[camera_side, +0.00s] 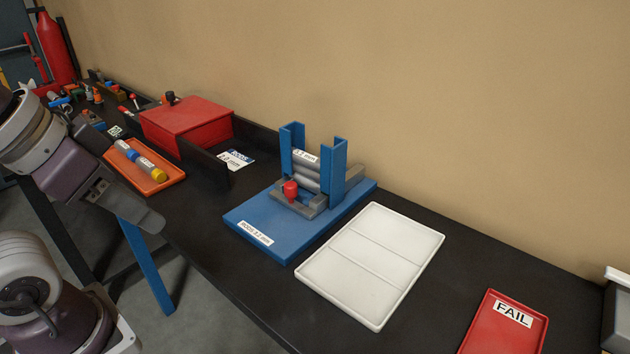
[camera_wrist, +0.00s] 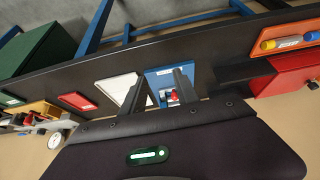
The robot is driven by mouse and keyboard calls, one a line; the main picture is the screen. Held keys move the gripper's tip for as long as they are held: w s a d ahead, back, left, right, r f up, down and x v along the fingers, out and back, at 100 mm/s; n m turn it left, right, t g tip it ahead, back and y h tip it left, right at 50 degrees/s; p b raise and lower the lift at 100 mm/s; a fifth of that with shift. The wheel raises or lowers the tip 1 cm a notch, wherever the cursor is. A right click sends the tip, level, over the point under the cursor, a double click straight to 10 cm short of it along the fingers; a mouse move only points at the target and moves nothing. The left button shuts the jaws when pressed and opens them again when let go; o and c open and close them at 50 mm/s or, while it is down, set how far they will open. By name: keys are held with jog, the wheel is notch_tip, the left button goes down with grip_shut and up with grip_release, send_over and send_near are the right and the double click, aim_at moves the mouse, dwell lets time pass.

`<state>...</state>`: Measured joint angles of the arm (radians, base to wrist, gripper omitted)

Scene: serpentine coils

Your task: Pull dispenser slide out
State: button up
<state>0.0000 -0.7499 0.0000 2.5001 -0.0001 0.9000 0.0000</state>
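The dispenser (camera_side: 258,222) has a blue base and two blue uprights, with grey rods stacked between them. Its grey slide (camera_side: 318,207) sits low at the front and carries a red knob (camera_side: 290,188). In the wrist view the blue dispenser base (camera_wrist: 154,77) and red knob (camera_wrist: 174,94) show between and beside my fingers, partly hidden by them. My gripper (camera_wrist: 160,73) is open, with its two fingers apart and nothing between them. In the side view my gripper (camera_side: 128,182) is at the left, well apart from the dispenser and knob.
A white divided tray (camera_side: 372,262) lies right of the dispenser, and a red FAIL tray (camera_side: 505,335) is farther right. An orange tray (camera_side: 150,185) with coloured cylinders and a red box (camera_side: 187,122) stand left, beside a black divider. The wall runs behind the table.

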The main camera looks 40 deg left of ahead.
jog(key=shift+o, duration=1.1)
jog(key=w+r+m+g, duration=0.1)
jog(key=w+r+g, duration=0.15)
jog(key=w, duration=0.75)
jog(key=m+g, duration=0.3)
send_over(289, 185)
jog(key=f, duration=0.7)
jog(key=shift+s+f, duration=0.2)
jog(key=shift+f, duration=0.1)
jog(key=f, duration=0.6)
jog(key=shift+w+f, duration=0.2)
jog(key=shift+f, duration=0.55)
grip_shut()
